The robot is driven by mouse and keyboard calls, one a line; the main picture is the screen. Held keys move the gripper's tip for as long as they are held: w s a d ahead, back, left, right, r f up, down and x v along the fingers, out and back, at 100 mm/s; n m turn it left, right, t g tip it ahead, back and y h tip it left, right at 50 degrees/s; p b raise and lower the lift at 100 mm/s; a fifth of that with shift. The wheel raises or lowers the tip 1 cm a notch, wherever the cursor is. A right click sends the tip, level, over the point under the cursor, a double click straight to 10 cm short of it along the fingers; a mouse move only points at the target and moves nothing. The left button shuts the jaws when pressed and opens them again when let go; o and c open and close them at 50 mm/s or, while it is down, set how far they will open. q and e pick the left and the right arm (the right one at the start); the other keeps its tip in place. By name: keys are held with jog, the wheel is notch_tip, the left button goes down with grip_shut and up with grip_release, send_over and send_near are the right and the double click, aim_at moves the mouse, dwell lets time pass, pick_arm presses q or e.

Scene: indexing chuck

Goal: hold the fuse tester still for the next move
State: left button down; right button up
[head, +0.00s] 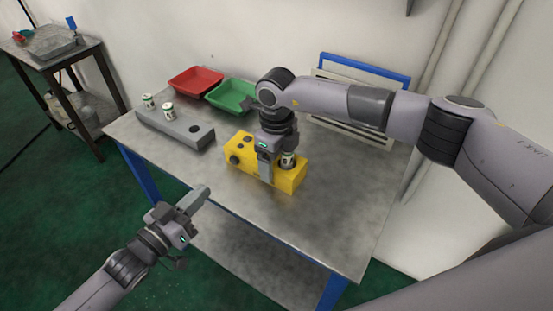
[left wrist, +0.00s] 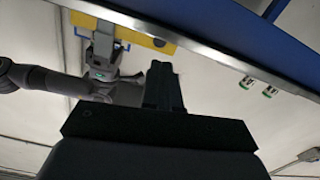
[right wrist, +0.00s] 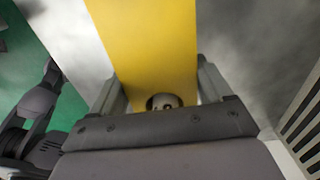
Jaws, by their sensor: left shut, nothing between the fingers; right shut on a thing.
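The yellow fuse tester (head: 240,165) stands on the metal table, with dark knobs at its left end. My right gripper (head: 270,160) comes down over its right part and is shut on it, one finger along each long side. The right wrist view shows the yellow body (right wrist: 150,40) between the fingers. A white and green fuse (head: 288,160) stands upright at the tester's right end, beside the gripper; its round top (right wrist: 163,101) shows in the right wrist view. My left gripper (head: 198,196) is shut and empty, off the table's front edge, apart from the tester.
A grey block (head: 180,131) at the table's left carries two upright fuses (head: 149,101) (head: 168,111). A red tray (head: 196,81) and a green tray (head: 232,95) sit at the back. A louvred panel (head: 350,125) stands behind. The table's front right is clear.

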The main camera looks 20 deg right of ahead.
aim_at(226, 184)
dwell(0.6)
pick_arm(q)
jog(key=w+a+f+m+y, duration=0.25)
jog(key=a+m+y, duration=0.2)
jog(key=m, duration=1.05)
jog(key=s+d+r+m+y, duration=0.3)
jog(key=m+y, duration=0.3)
jog(key=m, duration=1.2)
jog(key=shift+s+d+y, duration=0.35)
jog(key=shift+s+d, duration=0.15)
jog(key=shift+d, duration=0.05)
jog(key=shift+w+d, duration=1.45)
jog(key=shift+d, duration=0.25)
jog(key=shift+w+d, duration=1.45)
jog(key=shift+d, duration=0.2)
jog(key=shift+w, duration=0.1)
